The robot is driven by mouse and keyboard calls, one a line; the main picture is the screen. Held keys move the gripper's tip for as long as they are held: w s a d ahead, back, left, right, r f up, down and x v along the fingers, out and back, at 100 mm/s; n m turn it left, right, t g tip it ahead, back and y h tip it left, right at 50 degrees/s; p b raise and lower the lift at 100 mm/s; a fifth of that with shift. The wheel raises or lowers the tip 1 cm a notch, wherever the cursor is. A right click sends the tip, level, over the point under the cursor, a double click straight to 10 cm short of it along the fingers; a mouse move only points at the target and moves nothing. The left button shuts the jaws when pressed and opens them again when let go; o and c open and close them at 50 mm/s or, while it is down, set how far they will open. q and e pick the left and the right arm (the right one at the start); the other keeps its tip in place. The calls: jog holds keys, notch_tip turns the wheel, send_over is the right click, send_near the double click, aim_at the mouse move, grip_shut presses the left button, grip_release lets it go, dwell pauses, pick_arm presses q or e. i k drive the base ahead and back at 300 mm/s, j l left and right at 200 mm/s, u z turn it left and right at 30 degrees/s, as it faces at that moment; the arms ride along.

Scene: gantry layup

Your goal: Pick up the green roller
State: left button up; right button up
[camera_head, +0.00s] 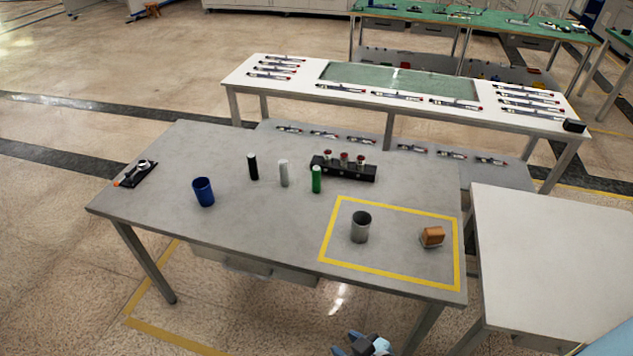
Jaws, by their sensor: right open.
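The green roller (316,179) stands upright on the grey table (225,148), near the middle, just in front of a black rack. A white roller (284,173) and a black roller (252,167) stand upright to its left. My right gripper (347,343) shows at the bottom edge, partly cut off by the frame. It is open and empty, low in the picture in front of the table's front edge and well apart from the green roller. My left gripper is not in view.
The black rack (345,171) holds red-topped pieces. A blue cup (203,191) stands to the left. A grey metal cup (360,227) and an orange-brown block (432,237) are inside the yellow outline (388,277). A white table (565,255) stands at right.

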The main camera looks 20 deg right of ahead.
aim_at(315, 169)
jog(key=i+j+z, duration=0.1)
jog(key=z, duration=0.3)
jog(key=i+j+z, duration=0.15)
jog(key=z, duration=0.3)
jog(key=i+j+z, duration=0.1)
jog(key=i+j, duration=0.15)
jog(key=i+j+z, duration=0.15)
jog(key=j, duration=0.3)
jog(key=i+j+z, duration=0.1)
jog(key=i+j, duration=0.15)
jog(key=j, duration=0.1)
